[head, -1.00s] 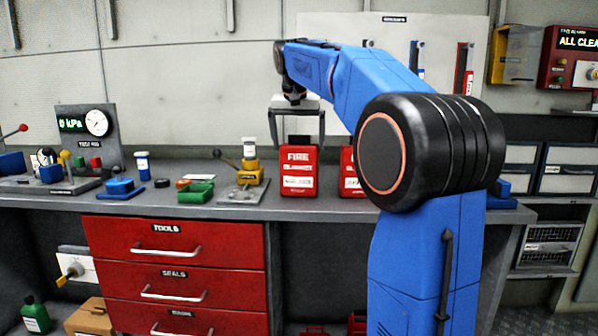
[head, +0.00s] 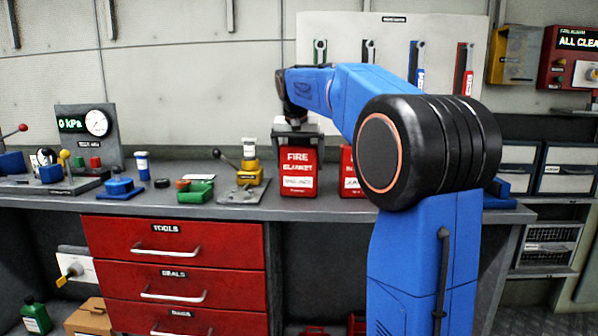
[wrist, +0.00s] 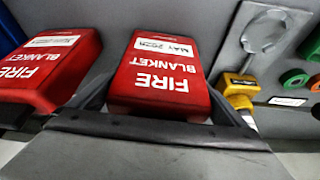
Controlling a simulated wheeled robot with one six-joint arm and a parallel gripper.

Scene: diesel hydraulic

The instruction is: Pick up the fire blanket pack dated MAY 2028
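The fire blanket pack marked MAY 2028 (head: 298,182) is a red box standing upright on the workbench. It shows in the middle of the wrist view (wrist: 160,75), its label upside down there. My gripper (head: 299,160) is directly above and around its upper part, with one dark finger on each side. The fingers are spread and look open; I cannot tell whether they touch the pack. A second red fire blanket pack (head: 347,172) stands to the right, partly hidden by my arm. It is at the left of the wrist view (wrist: 50,65), and its date is hard to read.
A yellow valve with a lever (head: 250,173) on a grey plate stands left of the pack. Red drawers (head: 175,245) are below the grey bench (head: 225,212).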

